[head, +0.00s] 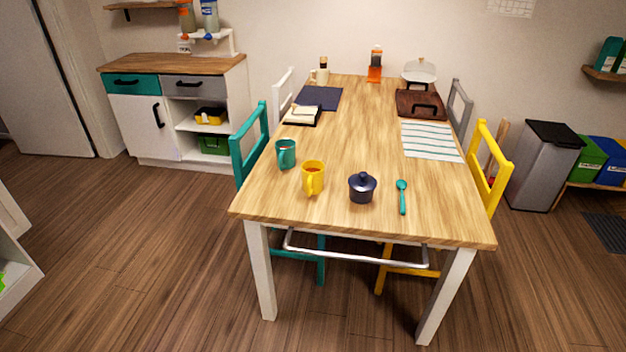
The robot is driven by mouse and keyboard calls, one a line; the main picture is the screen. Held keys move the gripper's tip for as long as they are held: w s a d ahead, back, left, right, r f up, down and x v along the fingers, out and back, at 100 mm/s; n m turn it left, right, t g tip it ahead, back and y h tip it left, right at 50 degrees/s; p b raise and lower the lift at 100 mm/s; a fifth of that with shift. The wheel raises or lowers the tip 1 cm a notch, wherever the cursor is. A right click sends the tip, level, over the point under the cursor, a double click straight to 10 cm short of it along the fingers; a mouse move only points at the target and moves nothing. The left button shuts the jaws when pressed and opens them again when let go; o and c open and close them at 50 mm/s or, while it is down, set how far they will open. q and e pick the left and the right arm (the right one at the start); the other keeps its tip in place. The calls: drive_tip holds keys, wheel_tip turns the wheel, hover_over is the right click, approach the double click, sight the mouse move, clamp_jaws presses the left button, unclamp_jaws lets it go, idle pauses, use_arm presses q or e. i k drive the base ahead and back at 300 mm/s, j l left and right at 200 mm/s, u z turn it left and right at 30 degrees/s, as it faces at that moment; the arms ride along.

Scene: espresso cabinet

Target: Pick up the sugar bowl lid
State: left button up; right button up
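A small dark blue sugar bowl (362,193) stands upright near the front edge of the wooden table (375,130). Its dark lid (363,179), with a round knob on top, sits on the bowl. Neither of my grippers shows in the head view.
A teal mug (286,153) stands behind and left of the yellow mug. A striped mat (431,141), a brown tray (420,104) and a navy mat (318,97) lie farther back. A teal chair (248,145) and a yellow chair (490,165) flank the table. A metal rail (355,257) runs below its front edge.

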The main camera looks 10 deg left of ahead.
sight(362, 182)
drive_tip(key=i+l+u, duration=0.2)
drive_tip(key=i+u, duration=0.2)
drive_tip(key=i+l+u, duration=0.3)
drive_tip(key=u, duration=0.15)
